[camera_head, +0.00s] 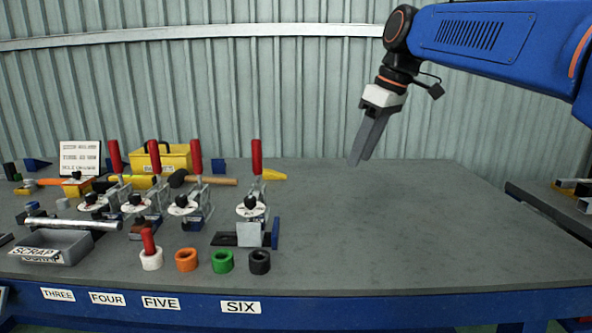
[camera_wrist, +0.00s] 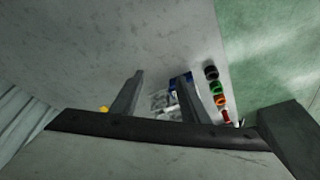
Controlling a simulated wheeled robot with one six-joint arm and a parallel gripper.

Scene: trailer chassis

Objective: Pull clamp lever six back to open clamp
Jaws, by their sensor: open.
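Clamp lever six (camera_head: 257,157) is a red handle standing upright at the right end of a row of clamps, above the SIX label (camera_head: 240,307) on the table edge. Its clamp (camera_head: 250,206) has a metal frame and a black-tipped spindle over a grey block (camera_head: 250,234). My gripper (camera_head: 357,163) is in the air over the table, to the right of the lever and apart from it. It is open and empty, pointing down. In the wrist view, my gripper's fingers (camera_wrist: 160,92) frame part of the clamp area, and the lever is not clear there.
Three other clamps with red levers, one of them lever five (camera_head: 196,157), stand to the left. Coloured rings, including a black ring (camera_head: 260,262), lie in front. A hammer (camera_head: 205,180) and a yellow box (camera_head: 172,157) are behind. The table's right side (camera_head: 400,230) is clear.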

